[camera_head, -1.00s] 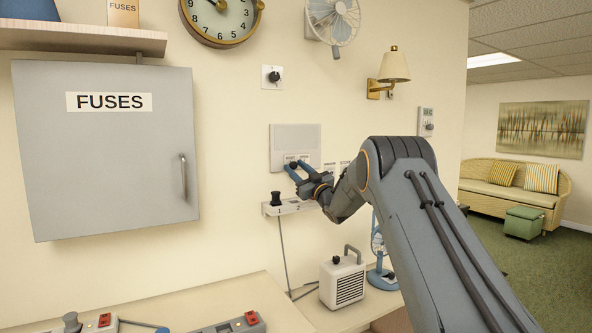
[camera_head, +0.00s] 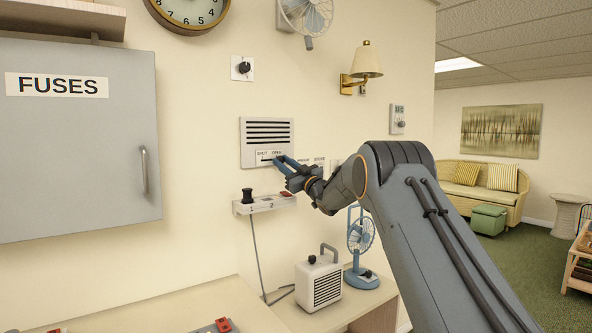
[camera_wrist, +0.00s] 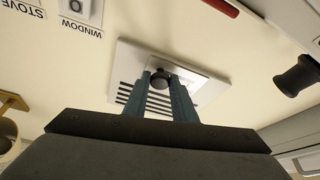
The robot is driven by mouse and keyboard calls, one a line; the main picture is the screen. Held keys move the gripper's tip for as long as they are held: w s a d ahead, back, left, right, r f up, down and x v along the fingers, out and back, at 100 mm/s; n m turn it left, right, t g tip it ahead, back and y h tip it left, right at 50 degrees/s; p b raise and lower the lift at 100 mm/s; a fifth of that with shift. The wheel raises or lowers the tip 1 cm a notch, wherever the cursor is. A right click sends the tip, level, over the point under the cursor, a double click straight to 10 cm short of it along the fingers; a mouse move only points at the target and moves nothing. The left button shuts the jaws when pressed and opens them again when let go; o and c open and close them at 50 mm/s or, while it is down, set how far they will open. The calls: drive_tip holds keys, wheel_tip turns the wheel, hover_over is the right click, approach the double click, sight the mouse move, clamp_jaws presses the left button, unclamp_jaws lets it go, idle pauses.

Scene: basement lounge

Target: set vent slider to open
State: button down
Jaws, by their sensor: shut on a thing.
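The vent (camera_head: 267,130) is a pale grey wall panel with dark horizontal slots showing. Below the slots is a slider track with a SHUT label on the left and an OPEN label on the right. My gripper (camera_head: 279,162) is at the OPEN end of the track. In the wrist view, the dark round slider knob (camera_wrist: 160,79) sits between the two blue fingers of my gripper (camera_wrist: 165,77), which are shut on it. In the head view the knob is hidden by the fingers.
A shelf-like power strip (camera_head: 266,204) with a black plug juts from the wall below the vent. A small heater (camera_head: 318,284) and a blue fan (camera_head: 361,240) stand on the counter. Wall switches labelled WINDOW and STOVE are right of the vent.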

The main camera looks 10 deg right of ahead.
drive_tip(key=shift+d, duration=0.15)
drive_tip(key=c, duration=1.5)
unclamp_jaws()
drive_tip(key=shift+w+d, duration=0.1)
drive_tip(key=shift+o, duration=0.2)
drive_tip(key=b+v, duration=0.1)
drive_tip(key=v, duration=0.6)
drive_tip(key=shift+s+b, duration=0.35)
drive_tip(key=shift+s, duration=0.05)
drive_tip(key=shift+d+f, duration=0.15)
